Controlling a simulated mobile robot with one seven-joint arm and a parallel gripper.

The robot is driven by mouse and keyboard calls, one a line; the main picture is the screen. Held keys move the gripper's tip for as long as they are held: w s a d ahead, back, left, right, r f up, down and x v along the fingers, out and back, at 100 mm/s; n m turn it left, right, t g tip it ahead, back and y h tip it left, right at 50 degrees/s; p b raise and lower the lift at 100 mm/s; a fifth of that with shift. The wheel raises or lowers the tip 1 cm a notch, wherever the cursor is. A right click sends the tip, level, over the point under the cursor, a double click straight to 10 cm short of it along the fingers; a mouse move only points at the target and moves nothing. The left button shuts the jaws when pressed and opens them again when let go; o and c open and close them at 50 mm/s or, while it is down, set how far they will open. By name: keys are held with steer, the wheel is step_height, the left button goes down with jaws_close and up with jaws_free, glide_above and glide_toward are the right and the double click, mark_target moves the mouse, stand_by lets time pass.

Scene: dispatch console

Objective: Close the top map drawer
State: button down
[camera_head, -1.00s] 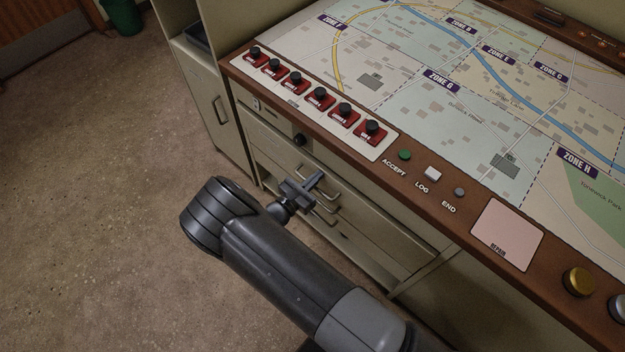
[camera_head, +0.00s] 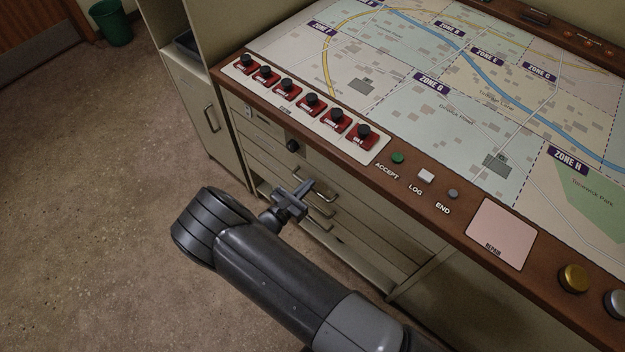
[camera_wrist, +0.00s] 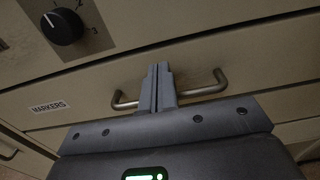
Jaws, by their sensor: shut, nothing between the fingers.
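The console's pale drawer fronts (camera_head: 365,212) stand below the wooden edge, with metal bar handles. The upper bar handle (camera_head: 326,197) shows just right of my gripper (camera_head: 306,187). In the wrist view, my gripper (camera_wrist: 157,75) is shut and empty, with its fingers upright in front of the middle of a bar handle (camera_wrist: 205,90). The drawer front (camera_wrist: 255,60) there bears a "MARKERS" label (camera_wrist: 49,107). I cannot tell whether the fingers touch the handle or front, or how far any drawer stands out. The fingers hide the handle's middle.
A black knob (camera_head: 292,146) sits on the panel above the drawers, also large in the wrist view (camera_wrist: 62,26). The map desktop's wooden edge (camera_head: 405,205) overhangs the drawers. A cabinet (camera_head: 200,120) stands at left. The floor (camera_head: 100,200) at left is clear.

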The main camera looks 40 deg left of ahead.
steer(key=s, duration=1.1)
steer(key=shift+s, duration=0.1)
